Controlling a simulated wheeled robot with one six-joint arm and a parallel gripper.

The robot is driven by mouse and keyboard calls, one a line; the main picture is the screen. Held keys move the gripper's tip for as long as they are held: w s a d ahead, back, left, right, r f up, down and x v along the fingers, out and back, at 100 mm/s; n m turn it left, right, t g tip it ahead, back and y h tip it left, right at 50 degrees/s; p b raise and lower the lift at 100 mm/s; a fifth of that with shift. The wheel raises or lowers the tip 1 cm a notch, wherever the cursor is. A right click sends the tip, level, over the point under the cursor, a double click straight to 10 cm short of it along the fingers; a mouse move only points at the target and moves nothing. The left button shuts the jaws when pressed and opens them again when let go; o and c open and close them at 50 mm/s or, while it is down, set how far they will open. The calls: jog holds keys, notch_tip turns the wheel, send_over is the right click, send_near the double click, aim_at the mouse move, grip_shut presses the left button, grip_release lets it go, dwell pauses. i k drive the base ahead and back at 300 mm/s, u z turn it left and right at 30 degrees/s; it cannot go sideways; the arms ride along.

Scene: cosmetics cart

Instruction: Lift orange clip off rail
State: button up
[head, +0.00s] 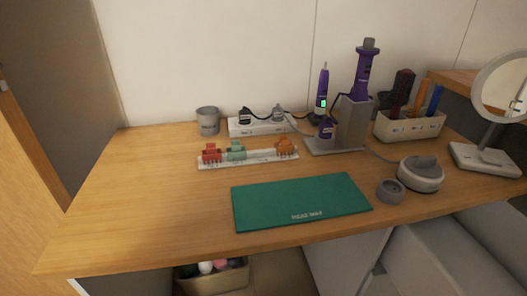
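In the head view, an orange clip (286,146) sits on the right end of a pale rail (262,155) on the wooden table. A green clip (236,150) and a red clip (211,153) sit on the left part of the same rail. The rail lies towards the back of the table, behind the green mat. My gripper does not show in this view.
A green mat (298,201) lies in front of the rail. A power strip (262,127) and grey cup (208,121) stand behind it. A grey stand (350,124) with purple tools is to the right. The table's left front (150,215) is clear.

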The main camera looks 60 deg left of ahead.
aim_at(284, 145)
jog(key=u, duration=3)
jog(key=k, duration=0.9)
jog(key=z, duration=1.05)
jog(key=i, duration=1.15)
jog(key=u, duration=0.8)
